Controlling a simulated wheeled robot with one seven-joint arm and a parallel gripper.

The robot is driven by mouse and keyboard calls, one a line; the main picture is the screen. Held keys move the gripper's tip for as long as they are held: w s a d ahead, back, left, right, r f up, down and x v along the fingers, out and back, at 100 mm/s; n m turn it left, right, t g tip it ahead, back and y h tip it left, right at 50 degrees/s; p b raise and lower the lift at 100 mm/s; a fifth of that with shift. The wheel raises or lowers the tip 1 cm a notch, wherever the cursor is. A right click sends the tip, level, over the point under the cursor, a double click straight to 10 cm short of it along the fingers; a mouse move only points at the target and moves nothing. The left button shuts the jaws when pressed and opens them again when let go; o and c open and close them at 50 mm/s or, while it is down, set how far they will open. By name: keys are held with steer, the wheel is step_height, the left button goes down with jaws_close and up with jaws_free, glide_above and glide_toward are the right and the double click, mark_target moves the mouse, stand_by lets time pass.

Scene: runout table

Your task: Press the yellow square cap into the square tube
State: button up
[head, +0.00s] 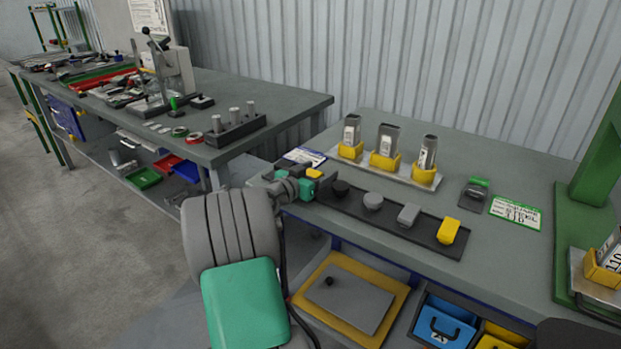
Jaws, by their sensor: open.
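The yellow cap (448,230) sits at the right end of a dark tray (428,239) on the near side of the table. Three grey upright tubes stand in yellow holders on a metal plate behind the tray: a left tube (351,131), a wider middle tube (387,140) and a right tube (428,153). Their open tops are too small to tell which is square. My gripper (328,184) is open at the tray's left end, beside a black cap (341,188) and well left of the yellow cap. Its fingers are small and partly hidden by my wrist.
A grey round cap (373,201) and a grey cap (409,214) also sit in the tray. A green-and-black tool (475,193) and a green-edged label (516,213) lie to the right. A green stand (590,170) rises at the right edge. Blue and yellow bins are below.

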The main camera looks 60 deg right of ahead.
steer(key=c, duration=1.4)
steer(key=shift+c, duration=0.2)
